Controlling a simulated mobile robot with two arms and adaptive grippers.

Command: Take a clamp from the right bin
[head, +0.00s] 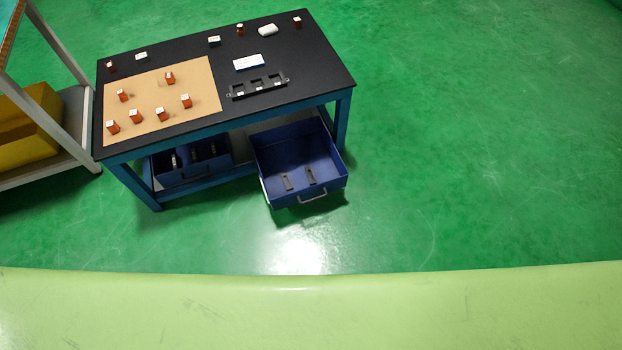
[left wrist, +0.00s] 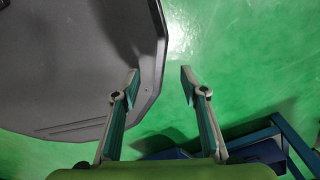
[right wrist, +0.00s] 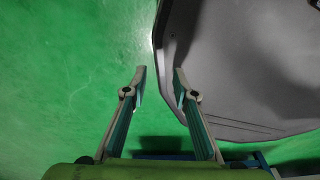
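The right bin (head: 333,180) is a blue open box that sticks out from under the black-topped table. My right gripper (right wrist: 160,76) is also open and empty, beside my grey base. Neither gripper shows in the head view, and no clamp shows in the wrist views.
The table (head: 290,45) carries a tan mat (head: 205,85) with several orange blocks, a black slotted holder (head: 258,86) and small white items. The left bin (head: 195,174) sits beneath it, holding dark parts. A shelf with a yellow box (head: 30,125) stands left. Floor before the table is clear.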

